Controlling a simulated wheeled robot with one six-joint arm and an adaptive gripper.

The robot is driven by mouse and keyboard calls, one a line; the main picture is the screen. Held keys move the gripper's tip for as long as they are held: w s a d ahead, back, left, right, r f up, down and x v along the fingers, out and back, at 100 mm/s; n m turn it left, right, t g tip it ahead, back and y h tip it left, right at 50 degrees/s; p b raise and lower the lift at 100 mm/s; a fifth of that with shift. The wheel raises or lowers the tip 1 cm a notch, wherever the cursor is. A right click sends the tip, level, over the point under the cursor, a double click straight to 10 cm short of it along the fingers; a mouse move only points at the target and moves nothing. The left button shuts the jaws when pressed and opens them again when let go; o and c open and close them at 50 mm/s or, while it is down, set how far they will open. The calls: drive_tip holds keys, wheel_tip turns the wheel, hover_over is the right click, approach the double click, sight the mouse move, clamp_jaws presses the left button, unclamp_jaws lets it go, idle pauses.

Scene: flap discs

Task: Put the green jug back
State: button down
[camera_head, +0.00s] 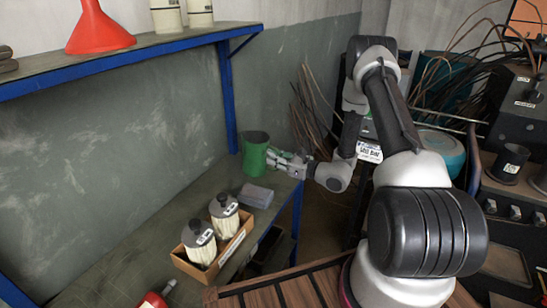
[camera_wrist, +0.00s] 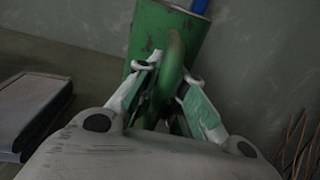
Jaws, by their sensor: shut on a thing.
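The green jug (camera_head: 255,152) is at the far end of the workbench, upright, close to the wall and near the blue shelf post. In the wrist view the worn green jug (camera_wrist: 150,35) stands ahead, with its curved handle facing me. My gripper (camera_head: 275,157) comes in from the right of the jug. In the wrist view its two fingers (camera_wrist: 168,95) are closed on the handle. Whether the jug's base touches the bench is not clear, as the gripper and the jug's own body hide it.
A grey-blue box (camera_head: 255,195) lies on the bench just in front of the jug. A cardboard tray (camera_head: 225,253) with two pale, dark-topped bottles stands nearer. A blue-edged shelf (camera_head: 120,57) with a red funnel (camera_head: 98,32) hangs above. Bare bench (camera_head: 130,250) lies to the left.

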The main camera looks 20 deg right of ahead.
drive_tip(key=shift+s+f, duration=0.1)
drive_tip(key=shift+f, duration=0.25)
drive_tip(key=c, duration=1.9)
unclamp_jaws()
drive_tip(key=shift+a, duration=0.1)
drive_tip(key=o, duration=0.5)
